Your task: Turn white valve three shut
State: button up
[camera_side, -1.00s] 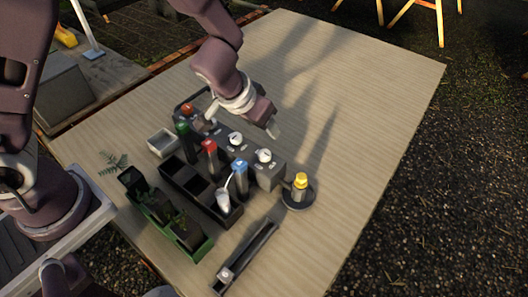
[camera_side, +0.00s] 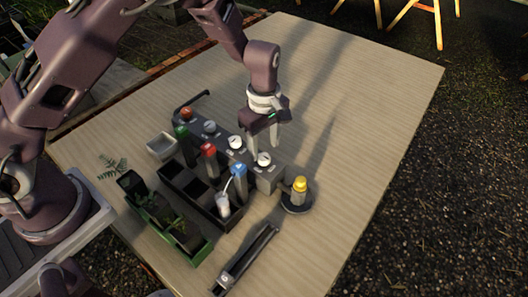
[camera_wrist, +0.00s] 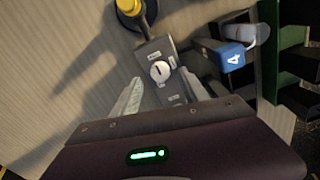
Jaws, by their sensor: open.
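A grey valve block (camera_side: 222,137) carries a row of white valves. The white valve (camera_side: 264,159) at the end near the yellow-topped post also shows in the wrist view (camera_wrist: 160,71); it looks like valve three, though I cannot read its number. A second white valve (camera_side: 235,143) is in the middle, and a third (camera_side: 209,127) is nearest the red knob. My gripper (camera_side: 264,150) is open and points down over the end valve. In the wrist view, its fingertips (camera_wrist: 160,78) are on either side of that dial; contact cannot be told.
A black rack (camera_side: 195,188) with green, red and blue-capped tubes stands close beside the block. A yellow-topped post (camera_side: 299,186) on a round base is just beyond its end. A green planter (camera_side: 165,222) and a slotted black rail (camera_side: 245,258) are in front. The table's right side is clear.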

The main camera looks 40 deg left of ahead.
aim_at(264, 157)
notch_tip(264, 157, down, 4)
jog(key=shift+r, duration=0.25)
jog(key=shift+c, duration=0.4)
grip_shut()
